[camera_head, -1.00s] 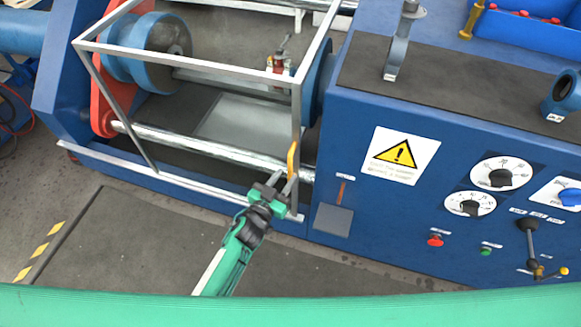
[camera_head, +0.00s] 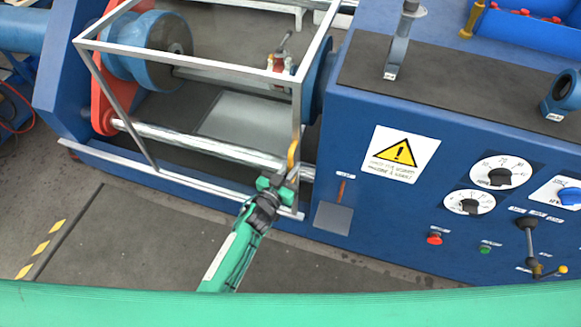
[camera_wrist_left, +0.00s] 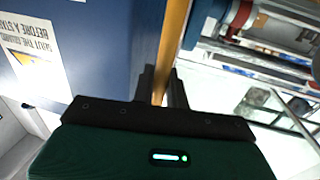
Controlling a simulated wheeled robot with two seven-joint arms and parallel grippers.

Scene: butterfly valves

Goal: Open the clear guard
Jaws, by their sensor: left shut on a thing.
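The clear guard (camera_head: 190,63) is a grey-framed see-through box over the machine's bay, in the head view. A yellow handle (camera_head: 292,155) stands on its right front post. My left gripper (camera_head: 286,178) is at the lower part of this handle. In the left wrist view the yellow handle (camera_wrist_left: 172,50) runs between the two dark fingers (camera_wrist_left: 162,88), which are shut on it. The handle's lower end is hidden by the gripper. My right gripper is not in view.
The blue machine housing (camera_head: 330,130) with a warning sign (camera_head: 401,154), dials and a lever stands right of the guard. A red arm (camera_head: 103,100) and a blue roller (camera_head: 150,50) sit at the bay's left. Open floor (camera_head: 130,240) lies in front.

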